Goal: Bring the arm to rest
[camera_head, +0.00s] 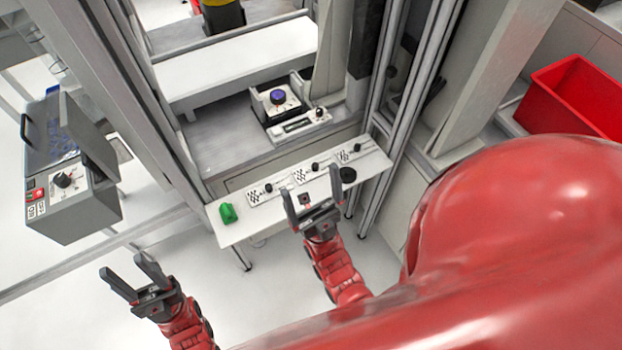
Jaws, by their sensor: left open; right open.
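My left gripper (136,282) is at the lower left, over the pale floor. Its two dark fingers are apart with nothing between them. My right gripper (312,202) is near the middle of the view, in front of the narrow white shelf (233,234) and overlapping its front edge in the picture. Its fingers are apart and no held thing shows between them. I cannot tell whether it touches the shelf. Both red forearms come up from below. A large red part of my own arm fills the lower right and hides what lies behind it.
On the shelf are a green object (228,213), several panels with knobs, and a round black piece (347,174). Behind it is a device with a blue knob (278,97). A grey box (75,208) stands left; a red bin (574,88) stands right. Metal posts flank the shelf.

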